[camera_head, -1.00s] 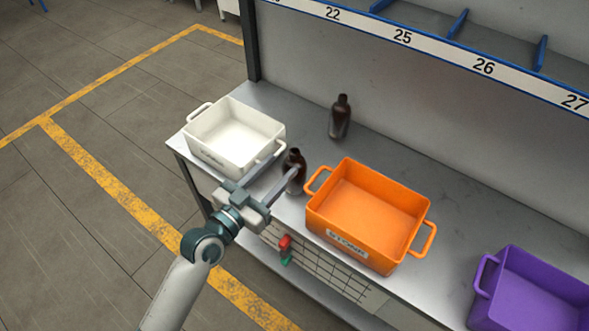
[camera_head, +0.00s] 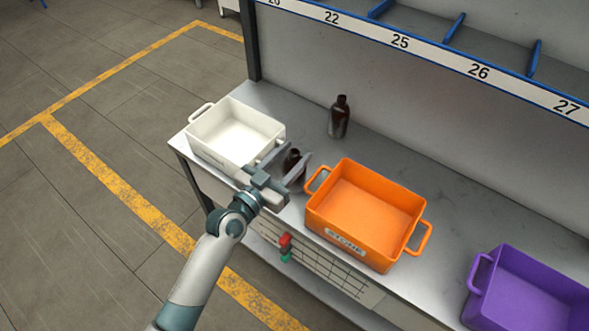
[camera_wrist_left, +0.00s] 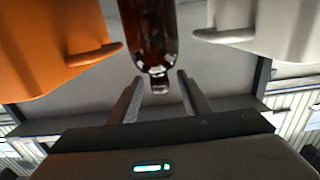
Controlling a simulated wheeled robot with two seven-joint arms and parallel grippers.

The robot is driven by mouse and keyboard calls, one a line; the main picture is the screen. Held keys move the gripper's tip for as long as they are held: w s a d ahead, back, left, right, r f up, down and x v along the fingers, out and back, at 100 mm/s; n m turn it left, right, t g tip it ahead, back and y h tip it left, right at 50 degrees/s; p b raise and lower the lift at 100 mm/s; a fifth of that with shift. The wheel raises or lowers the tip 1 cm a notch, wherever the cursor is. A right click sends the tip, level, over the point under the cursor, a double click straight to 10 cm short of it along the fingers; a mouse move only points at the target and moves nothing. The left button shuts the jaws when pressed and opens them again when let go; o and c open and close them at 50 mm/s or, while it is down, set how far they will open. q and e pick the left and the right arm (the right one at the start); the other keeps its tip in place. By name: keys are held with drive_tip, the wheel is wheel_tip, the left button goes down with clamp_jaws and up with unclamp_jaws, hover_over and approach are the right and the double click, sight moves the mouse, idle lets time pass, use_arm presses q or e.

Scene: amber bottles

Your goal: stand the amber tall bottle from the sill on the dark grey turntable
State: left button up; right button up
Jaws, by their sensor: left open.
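One dark amber bottle (camera_head: 294,170) stands upright on the grey worktop between the white and orange bins. My left gripper (camera_head: 291,155) is open, with its fingers on either side of this bottle and partly hiding it. In the left wrist view the bottle (camera_wrist_left: 148,35) shows large, its neck near the gap between the open fingertips (camera_wrist_left: 160,76); I cannot tell if they touch it. A second dark bottle (camera_head: 339,118) stands upright farther back by the rear panel. No dark grey turntable is visible, and no sill can be made out. My right gripper is not in view.
A white bin (camera_head: 207,151) is close on the left of the near bottle, and an orange bin (camera_head: 328,226) close on its right. A purple bin (camera_head: 490,300) stands farther right. A numbered shelf edge (camera_head: 440,58) runs above. Worktop around the rear bottle is clear.

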use_arm(q)
drive_tip(key=shift+w+d, duration=0.25)
drive_tip(key=shift+w, duration=0.1)
clamp_jaws()
drive_tip(key=shift+r, duration=0.15)
wheel_tip(320, 180, up, 10)
drive_tip(key=shift+f, duration=0.1)
idle(0.7)
idle(0.3)
